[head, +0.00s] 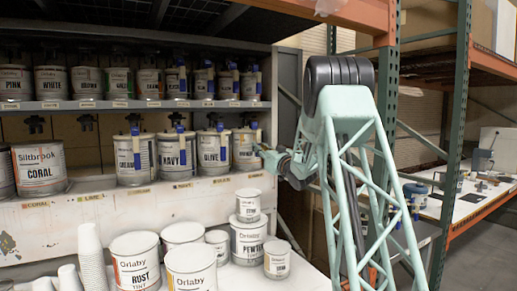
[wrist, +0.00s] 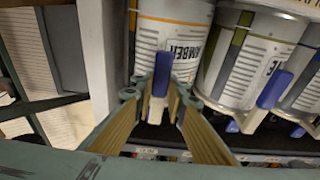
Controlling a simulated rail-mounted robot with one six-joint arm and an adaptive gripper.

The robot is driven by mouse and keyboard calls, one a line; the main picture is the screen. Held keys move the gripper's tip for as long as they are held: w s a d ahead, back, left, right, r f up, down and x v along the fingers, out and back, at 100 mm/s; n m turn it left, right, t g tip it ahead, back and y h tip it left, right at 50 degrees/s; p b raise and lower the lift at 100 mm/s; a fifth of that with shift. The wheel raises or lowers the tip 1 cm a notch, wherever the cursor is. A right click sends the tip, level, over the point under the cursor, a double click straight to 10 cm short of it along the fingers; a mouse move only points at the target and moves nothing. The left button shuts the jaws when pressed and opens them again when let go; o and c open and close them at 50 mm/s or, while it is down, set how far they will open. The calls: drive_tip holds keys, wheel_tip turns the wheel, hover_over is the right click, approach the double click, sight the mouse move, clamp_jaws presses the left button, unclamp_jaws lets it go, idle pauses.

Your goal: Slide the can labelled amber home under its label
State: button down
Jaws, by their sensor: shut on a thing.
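The amber can (head: 243,152) is a white can with an orange stripe, at the right end of the middle shelf in the head view. In the wrist view, the amber can (wrist: 185,42) fills the top middle, its name reading AMBER upside down. A blue-and-white tap sticks out of its front. My gripper (head: 268,154) reaches in from the right at the can's front. In the wrist view, my gripper (wrist: 160,92) is shut on this tap, with one finger on each side. The shelf label (head: 255,175) below the can is too small to read. The can's back is hidden.
The olive can (head: 212,150) stands close on the left of the amber can, with another tap in front. The rack's grey side wall (wrist: 97,45) is close on the other side. Several cans, including pewter (head: 249,240), stand on the lower surface.

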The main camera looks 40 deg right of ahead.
drive_tip(key=shift+r, duration=0.25)
drive_tip(key=c, duration=2.5)
unclamp_jaws()
drive_tip(key=shift+s+a, duration=0.1)
drive_tip(key=shift+f, duration=0.45)
drive_tip(key=v, duration=1.1)
drive_tip(key=shift+s+r, duration=0.15)
drive_tip(key=shift+s, duration=0.3)
drive_tip(key=shift+a, duration=0.1)
